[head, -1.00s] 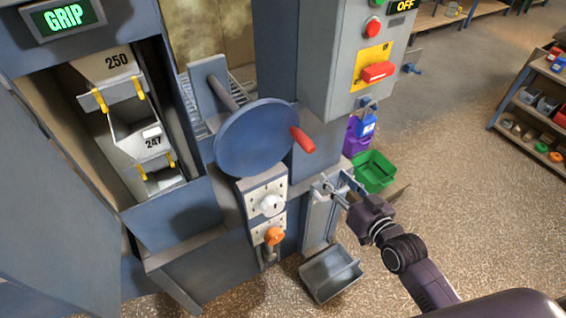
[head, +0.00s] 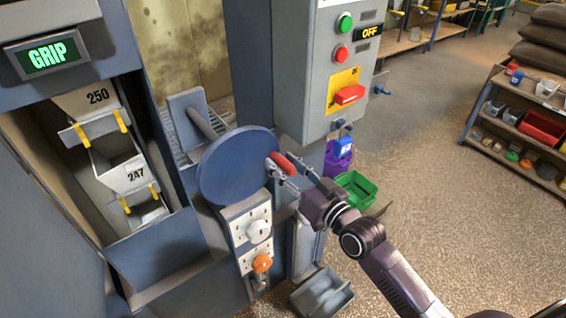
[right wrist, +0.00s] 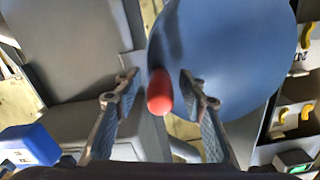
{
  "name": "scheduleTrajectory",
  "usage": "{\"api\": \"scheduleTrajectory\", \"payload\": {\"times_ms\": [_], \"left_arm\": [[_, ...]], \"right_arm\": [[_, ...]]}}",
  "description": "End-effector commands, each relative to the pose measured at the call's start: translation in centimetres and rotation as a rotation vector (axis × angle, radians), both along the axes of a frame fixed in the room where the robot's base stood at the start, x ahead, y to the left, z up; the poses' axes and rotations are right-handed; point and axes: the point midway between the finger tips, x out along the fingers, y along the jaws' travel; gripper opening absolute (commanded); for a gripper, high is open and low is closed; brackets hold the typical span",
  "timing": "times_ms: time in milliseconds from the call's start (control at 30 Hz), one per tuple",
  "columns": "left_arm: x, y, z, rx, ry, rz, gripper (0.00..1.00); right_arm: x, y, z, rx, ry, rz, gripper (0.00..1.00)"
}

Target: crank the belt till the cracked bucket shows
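The blue crank wheel (head: 232,168) has a red handle (head: 283,164) at its right edge. My right gripper (head: 279,172) is at this handle. In the right wrist view the red handle (right wrist: 160,92) stands between the two open fingers (right wrist: 160,80), with a gap on each side. Two grey buckets show in the opening at the left, bucket 250 (head: 92,100) and bucket 247 (head: 122,176), each with yellow clips. Part of another bucket shows below them. I see no clear crack on them. My left gripper is not in view.
A green sign (head: 53,55) reads GRIP. The grey control box (head: 325,105) has green and red buttons, a red switch and an OFF display. An orange knob (head: 262,263) sits below the wheel. A grey tray (head: 322,293) and green bin (head: 357,188) stand near my arm.

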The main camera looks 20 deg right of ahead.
Motion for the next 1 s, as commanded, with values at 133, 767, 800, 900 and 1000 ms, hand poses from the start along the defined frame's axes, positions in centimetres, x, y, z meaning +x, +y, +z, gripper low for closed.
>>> {"api": "scheduleTrajectory", "payload": {"times_ms": [133, 767, 800, 900, 1000], "left_arm": [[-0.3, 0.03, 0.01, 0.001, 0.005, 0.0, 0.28], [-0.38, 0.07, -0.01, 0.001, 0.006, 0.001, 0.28], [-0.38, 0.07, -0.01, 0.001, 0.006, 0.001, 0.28], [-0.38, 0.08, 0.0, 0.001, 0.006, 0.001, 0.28], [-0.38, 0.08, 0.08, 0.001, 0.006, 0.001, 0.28]], "right_arm": [[0.28, 0.14, -0.02, 0.001, 0.001, 0.0, 0.38], [0.25, 0.1, -0.03, 0.0, 0.001, 0.0, 0.0], [0.25, 0.1, -0.03, 0.0, 0.001, 0.0, 0.0], [0.25, 0.1, -0.03, 0.0, 0.001, 0.0, 0.0], [0.28, 0.09, 0.06, -0.006, -0.001, 0.0, 0.0]]}}
